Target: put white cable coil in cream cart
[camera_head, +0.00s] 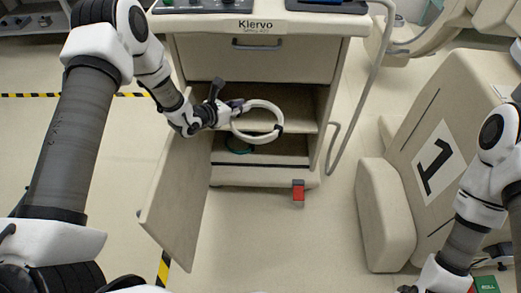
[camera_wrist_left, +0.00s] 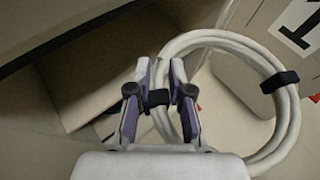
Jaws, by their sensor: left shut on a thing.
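The white cable coil (camera_head: 263,103) is a ring with black ties. My left gripper (camera_head: 236,111) is shut on its left side and holds it upright in front of the open lower compartment of the cream cart (camera_head: 255,65). In the left wrist view the coil (camera_wrist_left: 293,112) hangs to the right of the fingers (camera_wrist_left: 160,85), which close at a black tie. The cart's door (camera_head: 178,190) stands open to the left. A shelf (camera_head: 300,125) divides the compartment. My right arm is at the lower right; its fingers are not in view.
A teal ring (camera_head: 238,148) lies low in the compartment, partly hidden. A red pedal (camera_head: 298,191) sticks out at the cart's base. A grey hose (camera_head: 362,90) hangs along the cart's right side. A cream unit marked 1 (camera_head: 395,205) stands right. Floor in front is clear.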

